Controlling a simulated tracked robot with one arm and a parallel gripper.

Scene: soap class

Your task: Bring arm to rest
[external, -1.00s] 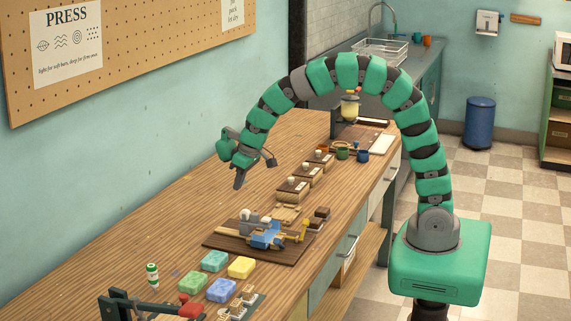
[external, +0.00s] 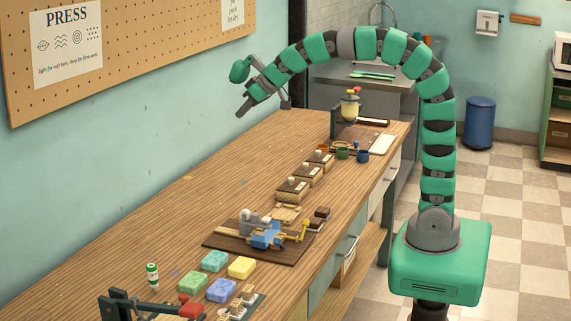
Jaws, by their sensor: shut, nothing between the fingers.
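My green segmented arm (external: 383,46) rises from its green base (external: 440,262) at the right and arches over the wooden bench (external: 130,235) to the left. My gripper (external: 243,111) is at the end of the arm, high above the far left part of the bench and near the blue wall. It points down and left. Its fingers are together and hold nothing. It is well clear of everything on the bench.
Several coloured soap bars (external: 241,267) lie at the bench's near end, beside a red-handled press (external: 190,310) and a small bottle (external: 152,275). A dark board (external: 225,243) carries a blue and grey device (external: 266,235). Small wooden boxes (external: 292,190) stand farther back. The bench's left side is mostly clear.

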